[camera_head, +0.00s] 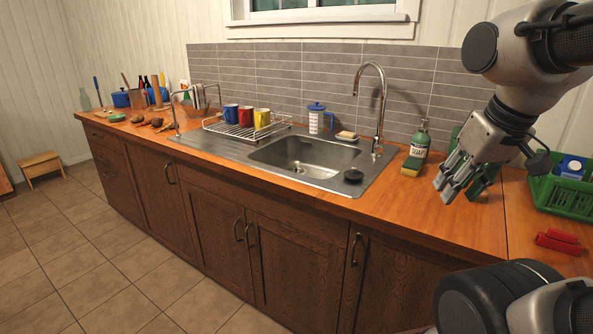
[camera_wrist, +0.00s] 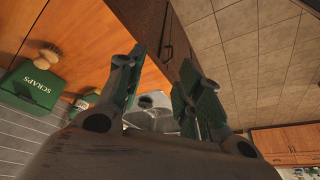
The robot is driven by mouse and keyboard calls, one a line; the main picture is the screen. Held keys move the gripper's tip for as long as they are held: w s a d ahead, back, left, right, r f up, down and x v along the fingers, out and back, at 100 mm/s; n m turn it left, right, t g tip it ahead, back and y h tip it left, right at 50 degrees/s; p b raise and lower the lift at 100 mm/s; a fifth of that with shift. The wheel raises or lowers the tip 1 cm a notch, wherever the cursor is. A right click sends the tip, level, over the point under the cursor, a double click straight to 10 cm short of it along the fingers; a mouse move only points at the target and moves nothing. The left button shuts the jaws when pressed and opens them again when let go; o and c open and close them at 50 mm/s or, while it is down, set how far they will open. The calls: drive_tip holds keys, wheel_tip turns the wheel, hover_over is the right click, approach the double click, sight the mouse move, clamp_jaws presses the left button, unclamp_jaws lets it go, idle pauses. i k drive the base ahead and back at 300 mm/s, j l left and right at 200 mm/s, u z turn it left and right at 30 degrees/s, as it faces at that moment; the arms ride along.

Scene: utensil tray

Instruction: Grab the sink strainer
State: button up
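The sink strainer (camera_head: 353,175) is a small dark round piece in the head view. It lies on the steel rim at the front right corner of the sink (camera_head: 330,183). In the wrist view a small dark round shape (camera_wrist: 146,101), likely the strainer, shows between the fingers beside the sink. My gripper (camera_head: 462,190) is above the wooden counter, well to the right of the strainer and apart from it. In the wrist view its two green-padded fingers (camera_wrist: 163,62) stand apart with nothing between them.
A green soap bottle (camera_head: 420,140) and a sponge (camera_head: 411,166) stand between the sink and my gripper. The tall faucet (camera_head: 382,95) rises behind the basin. A green crate (camera_head: 563,195) and a red object (camera_head: 558,241) are at right. The wrist view shows a green scraps bin (camera_wrist: 30,90).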

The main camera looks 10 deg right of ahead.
sight(296, 169)
drive_tip(key=i+j+z, duration=0.1)
drive_tip(key=j, duration=0.25)
drive_tip(key=i+j+z, duration=0.1)
drive_tip(key=i+j, duration=0.15)
drive_tip(key=i+j+z, duration=0.15)
drive_tip(key=j, duration=0.3)
drive_tip(key=i+j+z, duration=0.1)
drive_tip(key=j, duration=0.3)
drive_tip(key=i+j+z, duration=0.1)
drive_tip(key=j, duration=0.3)
drive_tip(key=i+j+z, duration=0.1)
drive_tip(key=i+j, duration=0.15)
drive_tip(key=j, duration=0.15)
drive_tip(key=i+j+z, duration=0.1)
drive_tip(key=j, duration=0.25)
drive_tip(key=i+j+z, duration=0.1)
drive_tip(key=i+j, duration=0.2)
drive_tip(key=i+j+z, duration=0.1)
drive_tip(key=j, duration=0.3)
drive_tip(key=i+j+z, duration=0.1)
drive_tip(key=i+j, duration=0.15)
drive_tip(key=j, duration=0.15)
